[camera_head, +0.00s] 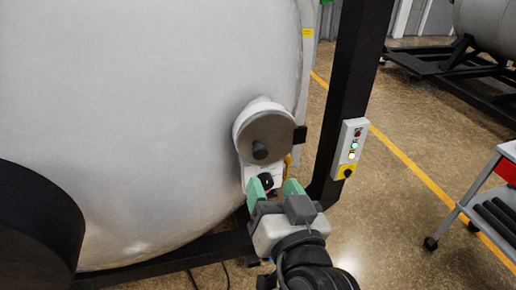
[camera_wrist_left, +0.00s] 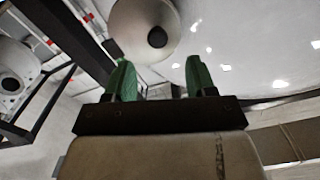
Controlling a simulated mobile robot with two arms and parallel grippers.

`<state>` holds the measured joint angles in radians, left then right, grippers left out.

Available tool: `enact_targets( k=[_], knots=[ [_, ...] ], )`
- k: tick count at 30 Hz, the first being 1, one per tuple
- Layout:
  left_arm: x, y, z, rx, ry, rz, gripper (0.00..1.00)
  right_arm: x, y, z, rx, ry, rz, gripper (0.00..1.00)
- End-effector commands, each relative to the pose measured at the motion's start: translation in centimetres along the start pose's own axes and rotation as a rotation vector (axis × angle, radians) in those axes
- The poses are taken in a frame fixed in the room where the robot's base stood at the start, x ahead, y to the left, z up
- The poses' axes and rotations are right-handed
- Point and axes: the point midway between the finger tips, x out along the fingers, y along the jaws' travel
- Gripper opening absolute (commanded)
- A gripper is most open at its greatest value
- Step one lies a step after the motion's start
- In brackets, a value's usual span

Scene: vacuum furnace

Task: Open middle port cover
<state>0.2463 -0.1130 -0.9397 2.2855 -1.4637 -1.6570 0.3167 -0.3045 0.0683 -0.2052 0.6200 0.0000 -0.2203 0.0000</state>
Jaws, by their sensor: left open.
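The port cover (camera_head: 267,137) is a round grey disc with a dark central knob, on a white port at the lower right of the large white furnace body (camera_head: 150,110). It also shows in the left wrist view (camera_wrist_left: 128,28), ahead of the fingers. My left gripper (camera_head: 273,186) is just below the cover with its two green fingers apart and nothing seen between them. It also shows in the left wrist view (camera_wrist_left: 158,78). A small black knob (camera_head: 266,181) on the port's lower part is close to the fingertips; I cannot tell if they touch. My right gripper is not in view.
A black upright post (camera_head: 343,90) stands right of the port, carrying a control box (camera_head: 350,148) with buttons. A wheeled cart (camera_head: 500,190) is at the far right. A black round part (camera_head: 38,225) is at lower left. Open floor lies between post and cart.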

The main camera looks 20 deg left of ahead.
Motion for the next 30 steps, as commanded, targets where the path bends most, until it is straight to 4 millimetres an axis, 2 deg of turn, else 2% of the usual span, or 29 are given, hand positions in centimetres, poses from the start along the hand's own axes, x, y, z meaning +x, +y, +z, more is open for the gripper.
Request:
enact_targets(
  k=[9, 15, 20, 27, 30],
  knots=[
    [6.1, -0.1, -0.3, 0.007, 0.003, -0.004, 0.56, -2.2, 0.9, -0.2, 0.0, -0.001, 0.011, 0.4],
    [8.6, 0.0, -0.1, 0.006, 0.001, -0.001, 0.56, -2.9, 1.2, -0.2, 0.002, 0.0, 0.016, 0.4],
    [9.4, 0.1, 0.0, 0.005, 0.0, 0.0, 0.56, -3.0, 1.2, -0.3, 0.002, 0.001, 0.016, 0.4],
    [9.4, 0.1, 0.0, 0.004, 0.0, 0.001, 0.56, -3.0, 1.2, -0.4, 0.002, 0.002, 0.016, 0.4],
    [9.4, 0.1, 0.0, 0.004, 0.0, 0.001, 0.41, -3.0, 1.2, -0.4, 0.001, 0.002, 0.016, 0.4]
  ],
)
